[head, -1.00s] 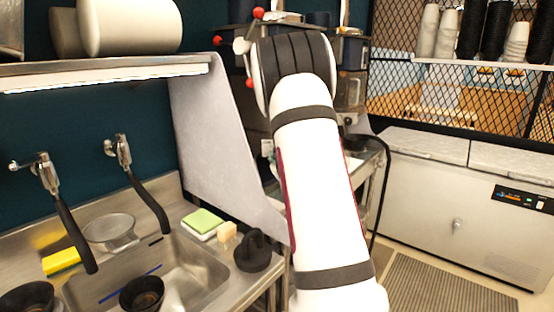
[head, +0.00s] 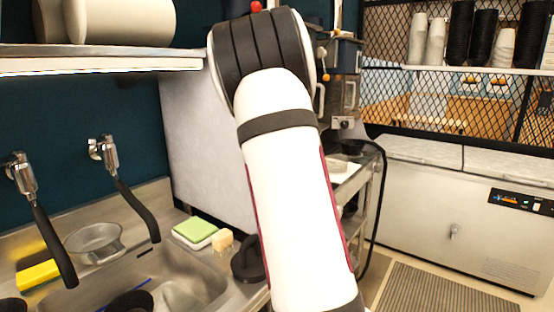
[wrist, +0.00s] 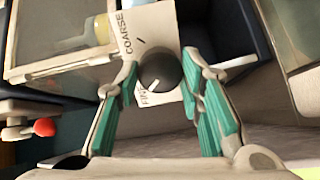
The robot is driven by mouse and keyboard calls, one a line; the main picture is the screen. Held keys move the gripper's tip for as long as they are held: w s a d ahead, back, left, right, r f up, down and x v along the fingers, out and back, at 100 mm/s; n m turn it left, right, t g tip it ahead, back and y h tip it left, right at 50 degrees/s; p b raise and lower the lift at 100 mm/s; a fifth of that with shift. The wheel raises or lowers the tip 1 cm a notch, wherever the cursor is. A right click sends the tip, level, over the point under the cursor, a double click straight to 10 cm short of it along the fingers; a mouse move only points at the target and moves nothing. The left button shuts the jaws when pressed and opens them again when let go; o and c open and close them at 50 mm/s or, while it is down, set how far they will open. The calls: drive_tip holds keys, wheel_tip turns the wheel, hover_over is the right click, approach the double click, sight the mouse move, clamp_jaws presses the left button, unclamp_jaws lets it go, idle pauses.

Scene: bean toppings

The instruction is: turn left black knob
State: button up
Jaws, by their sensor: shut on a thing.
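In the wrist view, a round black knob (wrist: 158,74) with a white pointer mark sits on a white plate (wrist: 150,32) lettered "COARSE"; a second, partly hidden word is near its lower side. The pointer faces the lower left of the picture. My gripper (wrist: 161,64) has its teal-padded fingers on either side of the knob, with their tips closed on it. In the head view my arm hides the gripper and the knob.
A red ball handle (wrist: 44,127) is at left in the wrist view. In the head view, a sink (head: 180,285) with faucets is at left, a grey panel (head: 205,150) stands beside my arm, and a white chest (head: 455,215) is at right.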

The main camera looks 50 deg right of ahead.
idle(0.4)
drive_tip(key=o, duration=1.2)
drive_tip(key=shift+c, duration=0.2)
drive_tip(key=v, duration=1.2)
drive_tip(key=shift+w+a, duration=0.1)
